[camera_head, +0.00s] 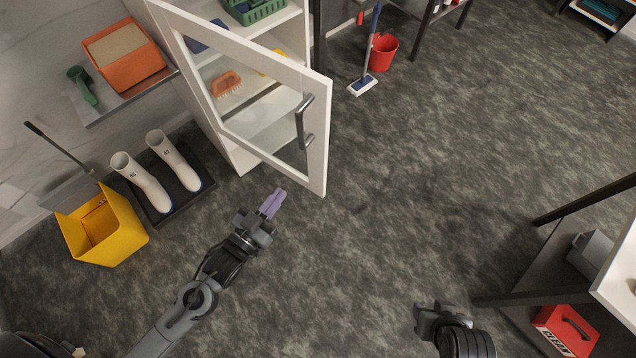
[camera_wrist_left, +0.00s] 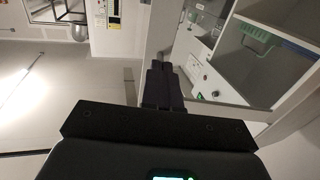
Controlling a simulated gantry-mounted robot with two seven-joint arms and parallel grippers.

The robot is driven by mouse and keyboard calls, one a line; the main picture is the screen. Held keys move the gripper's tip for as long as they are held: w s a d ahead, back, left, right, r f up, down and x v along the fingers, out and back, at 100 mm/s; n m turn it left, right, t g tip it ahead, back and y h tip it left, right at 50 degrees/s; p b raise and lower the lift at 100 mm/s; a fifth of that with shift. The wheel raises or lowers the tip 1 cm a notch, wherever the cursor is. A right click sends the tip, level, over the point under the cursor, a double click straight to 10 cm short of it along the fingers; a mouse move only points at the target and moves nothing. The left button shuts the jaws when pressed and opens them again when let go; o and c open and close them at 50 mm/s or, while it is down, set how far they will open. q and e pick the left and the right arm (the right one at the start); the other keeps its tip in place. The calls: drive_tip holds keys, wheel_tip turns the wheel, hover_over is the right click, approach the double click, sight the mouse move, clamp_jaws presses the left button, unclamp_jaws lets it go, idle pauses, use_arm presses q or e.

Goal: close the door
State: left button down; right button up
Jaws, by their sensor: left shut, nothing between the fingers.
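The cabinet door (camera_head: 318,130) is white-framed with a glass pane and stands open, swung out from the white cabinet (camera_head: 238,150). Its grey bar handle (camera_head: 301,122) is on the outer part of the frame. My left gripper (camera_head: 274,200) is shut and empty, below and left of the door's lower free corner in the head view, apart from the handle. In the left wrist view its fingers (camera_wrist_left: 163,85) show in front of the cabinet; whether they touch the door is unclear. My right gripper (camera_head: 424,312) is at the bottom, its fingers not clearly seen.
An orange brush (camera_head: 227,83) and a green basket (camera_head: 254,10) are in the cabinet. White boots (camera_head: 173,160) on a dark tray and a yellow bucket (camera_head: 101,226) stand left. A red bucket (camera_head: 382,52) and mop are behind. The floor right of the door is clear.

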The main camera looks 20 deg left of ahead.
use_arm(q)
wheel_tip(320, 180, down, 5)
drive_tip(key=b, duration=0.7)
approach(316, 158)
drive_tip(key=x, duration=0.6)
drive_tip(key=shift+r, duration=0.1)
drive_tip(key=shift+w+d, duration=0.15)
drive_tip(key=shift+w, duration=0.3)
use_arm(e)
wheel_tip(316, 158, down, 8)
drive_tip(key=shift+w+f, duration=0.15)
drive_tip(key=shift+f, duration=0.1)
